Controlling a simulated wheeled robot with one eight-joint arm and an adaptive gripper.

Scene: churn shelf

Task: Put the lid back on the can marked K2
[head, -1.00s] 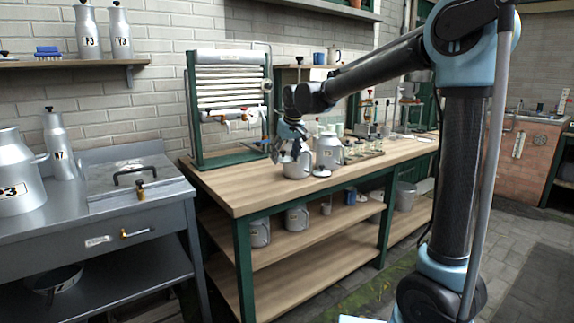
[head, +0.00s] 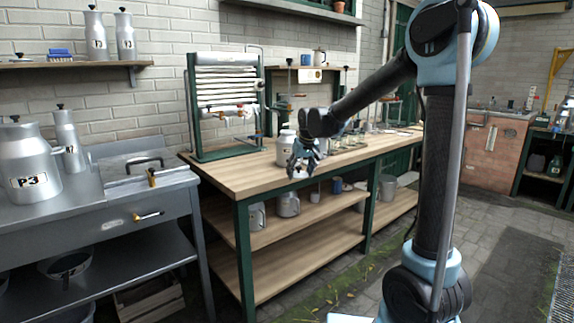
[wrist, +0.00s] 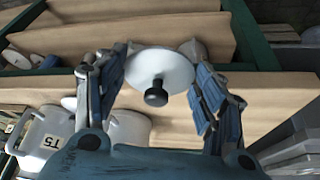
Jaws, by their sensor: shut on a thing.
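My gripper (head: 304,168) hangs at the front edge of the wooden bench (head: 240,178). In the wrist view my gripper (wrist: 158,92) has its two blue fingers on either side of a pale round lid (wrist: 172,62) with a black knob (wrist: 156,94). The fingers are shut on the lid. A pale grey can (head: 286,142) stands on the bench just behind the gripper, partly hidden. A can marked T5 (wrist: 42,142) and another can (wrist: 128,130) show at lower left in the wrist view. No K2 mark is readable in these frames.
Two cans (head: 257,216) (head: 289,204) stand on the shelf under the bench. A green-framed roller rack (head: 226,100) stands at the bench's left end. A metal counter at left holds a can marked P3 (head: 28,181). The bench's left front is clear.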

